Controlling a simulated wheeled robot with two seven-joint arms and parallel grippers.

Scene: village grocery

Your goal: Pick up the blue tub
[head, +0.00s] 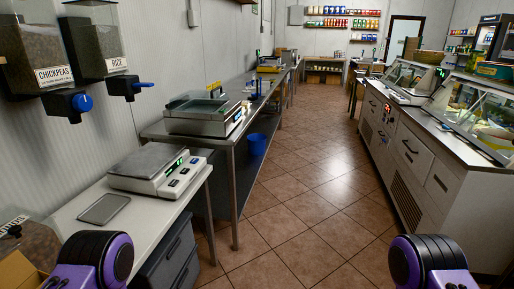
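A blue tub (257,144) shows beneath the steel table, near the table's legs and at the aisle side. It looks upright, small and partly in shade. What it rests on is hard to make out. Purple and black parts of my two arms show at the bottom left and bottom right edges. Neither gripper's fingers are in view, and both arms are far from the tub.
A steel table (180,135) with scales runs along the left wall. A nearer white table (75,222) carries a scale (158,168). Dispensers (92,38) hang on the wall. Glass-fronted counters (440,165) line the right. The tiled aisle (300,190) between is clear.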

